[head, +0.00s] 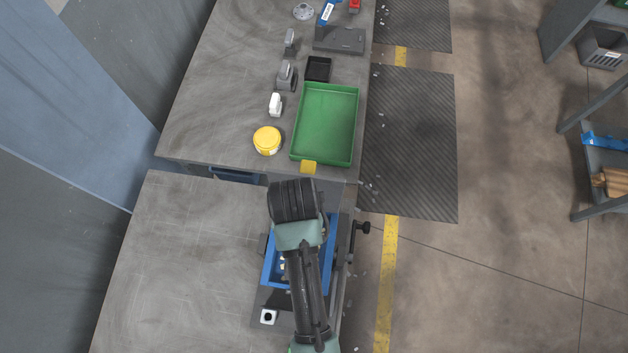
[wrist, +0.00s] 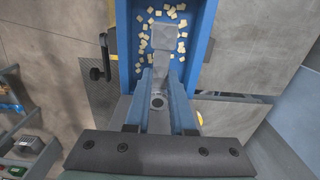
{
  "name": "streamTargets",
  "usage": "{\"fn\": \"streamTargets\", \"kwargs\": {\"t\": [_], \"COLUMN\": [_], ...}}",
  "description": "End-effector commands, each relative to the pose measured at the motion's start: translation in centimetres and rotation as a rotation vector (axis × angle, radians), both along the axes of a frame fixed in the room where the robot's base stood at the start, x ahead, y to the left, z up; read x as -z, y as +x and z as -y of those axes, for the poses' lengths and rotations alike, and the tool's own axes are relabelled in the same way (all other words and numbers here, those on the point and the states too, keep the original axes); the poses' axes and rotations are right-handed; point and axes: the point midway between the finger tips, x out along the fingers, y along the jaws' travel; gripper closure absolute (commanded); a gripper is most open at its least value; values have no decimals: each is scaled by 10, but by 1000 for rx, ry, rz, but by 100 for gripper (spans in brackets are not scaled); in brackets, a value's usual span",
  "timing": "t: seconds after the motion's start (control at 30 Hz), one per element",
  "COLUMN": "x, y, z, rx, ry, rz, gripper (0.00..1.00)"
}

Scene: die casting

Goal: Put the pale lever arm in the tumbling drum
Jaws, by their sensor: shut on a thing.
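The pale grey lever arm (wrist: 162,40) is between the two blue fingers of my gripper (wrist: 161,76) in the wrist view, and the gripper is shut on it. Its blocky end sticks out past the fingertips, over the inside of the tumbling drum. The tumbling drum (wrist: 206,18) is a blue open tub with many small cream chips on its floor. In the head view the drum (head: 268,272) lies under my arm, which hides much of it. My gripper and the lever arm are hidden there. I cannot tell how high the lever arm is above the chips.
A green tray (head: 325,125) stands on the far bench, with a yellow round container (head: 267,140), a white part (head: 275,104) and a black box (head: 318,68) near it. A black knob (head: 363,227) sticks out right of the drum. The near bench's left side is clear.

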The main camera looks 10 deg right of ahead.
Motion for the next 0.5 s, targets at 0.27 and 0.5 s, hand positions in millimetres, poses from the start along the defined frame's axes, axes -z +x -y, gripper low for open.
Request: {"fn": "streamTargets", "kwargs": {"t": [0.27, 0.5], "x": [-1, 10], "y": [0, 0], "z": [0, 0], "rx": [0, 0], "ry": [1, 0], "rz": [1, 0], "gripper": [100, 100]}}
